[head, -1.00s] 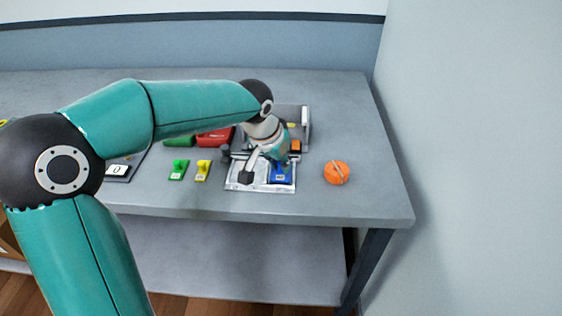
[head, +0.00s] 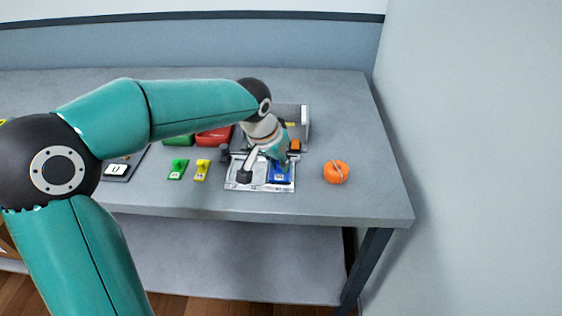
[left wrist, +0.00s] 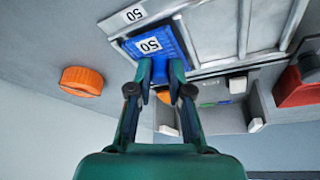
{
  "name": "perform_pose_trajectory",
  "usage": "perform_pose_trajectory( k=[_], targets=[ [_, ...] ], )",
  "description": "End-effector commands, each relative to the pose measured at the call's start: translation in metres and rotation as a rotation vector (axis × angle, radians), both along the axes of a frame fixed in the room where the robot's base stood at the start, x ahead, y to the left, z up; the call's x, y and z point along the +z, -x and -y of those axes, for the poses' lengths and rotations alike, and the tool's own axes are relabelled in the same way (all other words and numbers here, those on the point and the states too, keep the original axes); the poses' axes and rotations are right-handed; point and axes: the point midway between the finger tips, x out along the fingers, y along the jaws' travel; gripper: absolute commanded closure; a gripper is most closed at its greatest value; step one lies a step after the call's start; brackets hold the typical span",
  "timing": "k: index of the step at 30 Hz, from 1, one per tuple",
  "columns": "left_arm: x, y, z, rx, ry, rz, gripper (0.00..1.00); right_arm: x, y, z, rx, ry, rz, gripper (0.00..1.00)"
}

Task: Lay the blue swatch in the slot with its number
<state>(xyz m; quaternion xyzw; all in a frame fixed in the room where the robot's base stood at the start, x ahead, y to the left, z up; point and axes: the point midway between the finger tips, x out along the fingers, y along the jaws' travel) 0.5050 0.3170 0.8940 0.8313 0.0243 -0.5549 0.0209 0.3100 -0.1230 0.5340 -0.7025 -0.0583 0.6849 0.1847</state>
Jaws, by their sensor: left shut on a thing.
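The blue swatch (head: 279,176) has a white label, which reads 50 in the left wrist view (left wrist: 150,45). My left gripper (left wrist: 159,72) is shut on the swatch's raised grip, with the fingers hiding part of it. In the head view my left gripper (head: 272,161) is mostly hidden by its own wrist. The swatch is at the right-end slot of the silver slotted tray (head: 240,189). A label reading 50 (left wrist: 133,14) is on the tray rim beside it. I cannot tell whether the swatch rests flat in the slot or hovers just above. My right gripper is out of view.
An orange round object (head: 336,171) sits right of the tray. A green swatch (head: 177,170) and a yellow swatch (head: 202,171) stand to its left. A grey bin (head: 307,125) and a red box (head: 214,137) are behind.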

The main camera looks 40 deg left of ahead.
Motion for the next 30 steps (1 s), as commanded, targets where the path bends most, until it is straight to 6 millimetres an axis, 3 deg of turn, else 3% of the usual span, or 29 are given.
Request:
perform_pose_trajectory(
  k=[14,15,20,26,30],
  targets=[
    [-0.0028,0.0011,-0.0008,0.001,-0.001,0.0,1.0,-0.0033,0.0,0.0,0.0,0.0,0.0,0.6],
    [-0.0028,0.0011,-0.0008,0.001,-0.001,0.0,0.78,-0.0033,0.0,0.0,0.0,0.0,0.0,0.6],
    [-0.0028,0.0012,-0.0009,0.002,0.0,0.0,0.52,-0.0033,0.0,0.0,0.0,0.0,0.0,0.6],
    [-0.0029,0.0013,-0.001,0.002,0.0,0.0,0.52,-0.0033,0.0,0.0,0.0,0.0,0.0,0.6],
    [-0.003,0.0013,-0.0009,0.002,0.0,0.0,0.31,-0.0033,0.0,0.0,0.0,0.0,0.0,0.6]
  ],
)
